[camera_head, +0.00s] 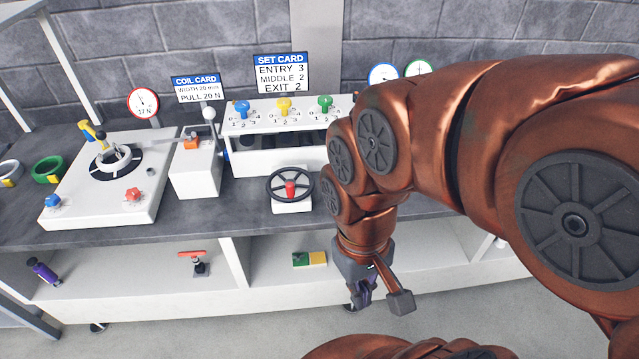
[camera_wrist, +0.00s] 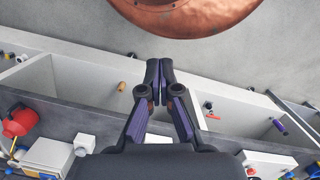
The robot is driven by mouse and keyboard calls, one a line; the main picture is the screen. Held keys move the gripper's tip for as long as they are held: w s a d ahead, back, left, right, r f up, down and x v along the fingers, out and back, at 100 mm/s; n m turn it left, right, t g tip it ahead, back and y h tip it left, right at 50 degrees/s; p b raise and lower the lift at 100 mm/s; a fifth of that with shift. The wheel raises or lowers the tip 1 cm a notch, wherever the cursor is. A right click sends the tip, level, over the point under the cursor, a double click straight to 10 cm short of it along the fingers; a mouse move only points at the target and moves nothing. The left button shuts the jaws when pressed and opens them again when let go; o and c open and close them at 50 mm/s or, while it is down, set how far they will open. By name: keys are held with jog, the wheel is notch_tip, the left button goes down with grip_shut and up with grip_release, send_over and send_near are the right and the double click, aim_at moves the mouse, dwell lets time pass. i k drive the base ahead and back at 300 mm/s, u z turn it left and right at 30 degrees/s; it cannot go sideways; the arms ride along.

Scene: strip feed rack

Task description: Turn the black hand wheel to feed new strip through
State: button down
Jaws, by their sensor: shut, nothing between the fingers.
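The black hand wheel (camera_head: 290,185) sits on a small white block on the grey bench top, with a red knob standing up near its middle. My gripper (camera_head: 362,300) hangs in front of the bench's front edge, lower than the bench top, to the right of and nearer than the wheel. It touches nothing. In the wrist view my gripper (camera_wrist: 159,75) points down past the shelves, its two fingers together with nothing between them. I cannot make out the wheel in the wrist view. No strip shows clearly near the wheel.
Behind the wheel stands a white unit (camera_head: 240,122) with blue, yellow and green knobs. A white lever box (camera_head: 195,170) and a coil plate (camera_head: 75,208) are to the left. My arm hides the right of the bench. Floor in front is free.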

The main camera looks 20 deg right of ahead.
aim_at(290, 186)
jog(key=u, duration=0.6)
jog(key=k, duration=0.85)
jog(key=u, duration=0.95)
jog(key=k, duration=0.4)
jog(key=z, duration=0.1)
jog(key=i, duration=0.75)
jog(key=u, duration=0.25)
